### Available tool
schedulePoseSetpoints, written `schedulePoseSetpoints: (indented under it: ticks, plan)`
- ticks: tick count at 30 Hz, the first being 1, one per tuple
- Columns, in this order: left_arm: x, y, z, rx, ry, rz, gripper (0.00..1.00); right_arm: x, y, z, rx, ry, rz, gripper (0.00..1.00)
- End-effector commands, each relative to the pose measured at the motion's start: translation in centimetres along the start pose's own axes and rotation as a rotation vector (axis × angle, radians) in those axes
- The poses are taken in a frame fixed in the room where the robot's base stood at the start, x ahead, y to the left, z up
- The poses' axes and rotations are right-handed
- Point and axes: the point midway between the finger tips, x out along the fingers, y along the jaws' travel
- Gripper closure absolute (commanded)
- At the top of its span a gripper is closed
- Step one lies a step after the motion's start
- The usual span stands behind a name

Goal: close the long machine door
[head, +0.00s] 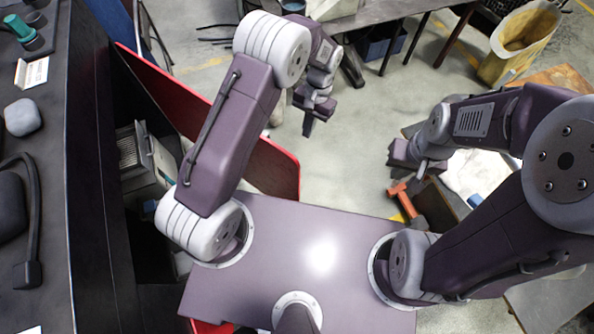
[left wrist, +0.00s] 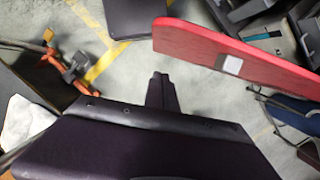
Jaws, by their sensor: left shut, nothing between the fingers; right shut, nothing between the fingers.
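The long machine door is a red panel (head: 272,168) standing open at the dark machine (head: 90,150) on the left of the head view. Part of it is hidden behind my left arm. In the left wrist view the door (left wrist: 205,45) runs from upper middle to the right edge, with a small pale plate on its face. My left gripper (head: 308,126) is shut and empty, just right of the door and apart from it; its fingers also show in the left wrist view (left wrist: 160,92). My right gripper (head: 421,173) is shut and empty, far right of the door.
Inside the open machine stands a grey-white unit (head: 140,155). A bench (head: 385,12) stands at the back, and a yellowish bin (head: 520,42) at upper right. An orange tool-like object (head: 402,200) is below my right gripper. Bare floor lies between my arms.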

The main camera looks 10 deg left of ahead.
Motion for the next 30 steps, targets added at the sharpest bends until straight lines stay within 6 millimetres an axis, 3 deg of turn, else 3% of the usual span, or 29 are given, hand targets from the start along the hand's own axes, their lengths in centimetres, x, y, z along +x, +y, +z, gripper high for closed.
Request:
schedulePoseSetpoints:
  ticks: [4, 11, 14, 26, 30]
  plan:
    - [0.4, 2.0, -0.2, 0.050, 0.002, -0.013, 1.00, 0.4, 0.0, 0.1, 0.000, 0.000, 0.000, 1.00]
    - [0.8, 2.3, -0.2, 0.058, 0.001, -0.014, 1.00, 0.3, 0.0, 0.0, 0.000, 0.000, 0.000, 1.00]
    - [2.2, 2.3, -0.1, 0.058, -0.001, -0.014, 1.00, 0.1, 0.0, 0.0, 0.000, 0.000, 0.000, 1.00]
    - [10.7, 2.1, 0.0, 0.057, -0.003, -0.014, 1.00, -0.8, 0.0, -0.1, 0.000, 0.000, 0.000, 1.00]
    - [10.7, 2.0, 2.4, 0.057, -0.001, -0.014, 1.00, -2.1, 0.0, -0.2, 0.000, 0.000, 0.000, 1.00]
